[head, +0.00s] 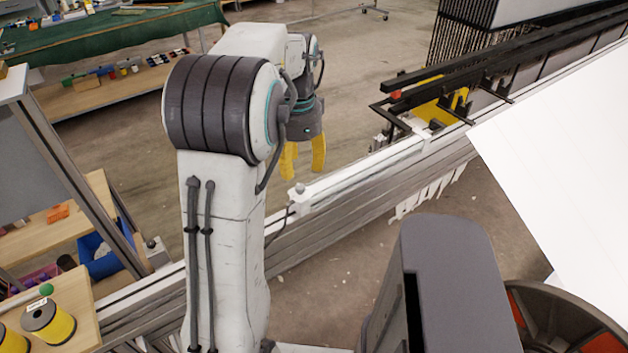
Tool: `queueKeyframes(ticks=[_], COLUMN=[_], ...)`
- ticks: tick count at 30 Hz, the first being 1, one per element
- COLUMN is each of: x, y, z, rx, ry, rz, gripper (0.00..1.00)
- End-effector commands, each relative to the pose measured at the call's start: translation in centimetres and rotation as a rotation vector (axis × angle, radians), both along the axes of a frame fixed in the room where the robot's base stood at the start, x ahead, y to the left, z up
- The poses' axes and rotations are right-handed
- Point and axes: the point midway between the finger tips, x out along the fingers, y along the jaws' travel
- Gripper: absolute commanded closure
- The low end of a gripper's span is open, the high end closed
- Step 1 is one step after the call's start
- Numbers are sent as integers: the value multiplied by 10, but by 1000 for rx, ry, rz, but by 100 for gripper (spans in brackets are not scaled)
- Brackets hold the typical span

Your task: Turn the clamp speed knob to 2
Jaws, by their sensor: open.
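My gripper (303,160) hangs fingers down from the end of my arm, left of the middle of the head view. Its two yellow fingers are apart, with nothing visible between them. It is above the floor in the picture, just behind the near end of a white rail (345,182). A small grey round piece (299,188) sits on that end of the rail, below the fingers in the picture. I cannot tell whether it is the clamp speed knob. No numbered dial or scale can be read in this view. My arm hides part of the scene behind it.
A black frame with a red ball (396,95) and a yellow part (430,112) stands at the right. A white sheet (570,170) covers the right side. Wooden shelves with yellow spools (50,322) are at lower left. A green-covered table (120,35) stands behind.

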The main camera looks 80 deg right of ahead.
Motion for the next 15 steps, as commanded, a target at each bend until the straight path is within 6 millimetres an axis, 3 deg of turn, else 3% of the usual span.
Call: queueKeyframes(ticks=[9, 15], x=[0, 0], y=[1, 1], z=[-41, -57], rx=[4, 2], ry=[0, 0], rz=[0, 1], gripper=[54, 54])
